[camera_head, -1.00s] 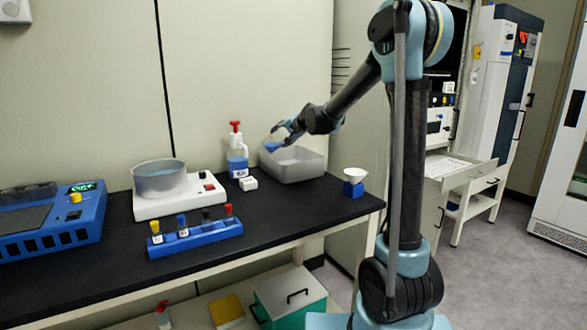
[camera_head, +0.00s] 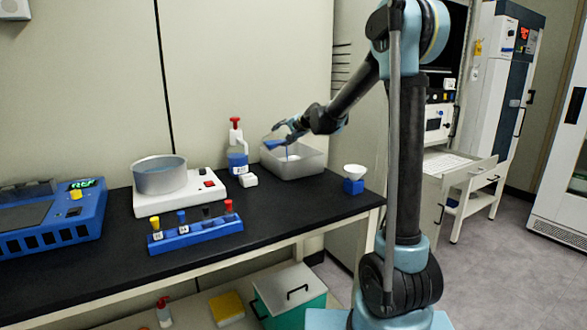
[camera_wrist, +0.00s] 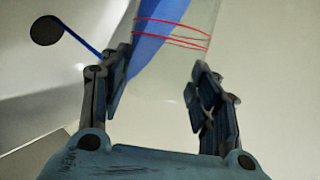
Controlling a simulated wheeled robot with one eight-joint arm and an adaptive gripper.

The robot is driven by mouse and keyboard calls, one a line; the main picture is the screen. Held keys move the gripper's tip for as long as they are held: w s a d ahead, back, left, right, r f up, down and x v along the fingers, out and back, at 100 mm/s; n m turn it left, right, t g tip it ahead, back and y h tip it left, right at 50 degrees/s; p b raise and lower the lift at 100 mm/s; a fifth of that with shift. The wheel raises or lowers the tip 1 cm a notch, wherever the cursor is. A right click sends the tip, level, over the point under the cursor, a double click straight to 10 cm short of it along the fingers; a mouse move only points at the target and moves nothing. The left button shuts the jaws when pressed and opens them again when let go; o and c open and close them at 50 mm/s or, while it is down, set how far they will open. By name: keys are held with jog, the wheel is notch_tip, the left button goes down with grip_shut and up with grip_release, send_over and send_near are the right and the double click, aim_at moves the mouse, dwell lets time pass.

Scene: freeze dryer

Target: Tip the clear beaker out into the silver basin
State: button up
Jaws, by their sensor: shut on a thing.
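The clear beaker (camera_head: 274,143) is tilted steeply over the silver basin (camera_head: 308,166), a grey rectangular tub at the back of the bench. My gripper (camera_head: 290,133) is shut on the beaker above the basin. In the wrist view the beaker (camera_wrist: 182,55), with red markings and blue liquid inside, sits between my gripper's fingers (camera_wrist: 155,88). A thin blue stream (camera_wrist: 82,38) runs from it to a dark round spot in the basin (camera_wrist: 40,95). The stream also shows faintly in the head view.
A funnel on a blue block (camera_head: 354,180) stands right. A round metal pot (camera_head: 160,177) sits on a white hotplate. A blue tube rack (camera_head: 195,233) lies in front.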

jog(key=shift+w+d+f, duration=0.1)
jog(key=shift+f, duration=0.25)
dwell(0.5)
jog(key=shift+w+d+f+m+g+y, duration=0.3)
jog(key=shift+w+d+f+m+y, duration=0.15)
jog(key=shift+d+f+m+y, duration=0.3)
dwell(0.9)
jog(key=shift+w+d+r+m+y, duration=0.1)
jog(key=shift+w+d+m+y, duration=0.05)
jog(key=shift+m+y, duration=0.35)
jog(key=shift+w+d+r+m+y, duration=0.15)
jog(key=shift+m+y, duration=0.1)
jog(key=shift+m, duration=0.3)
dwell(1.5)
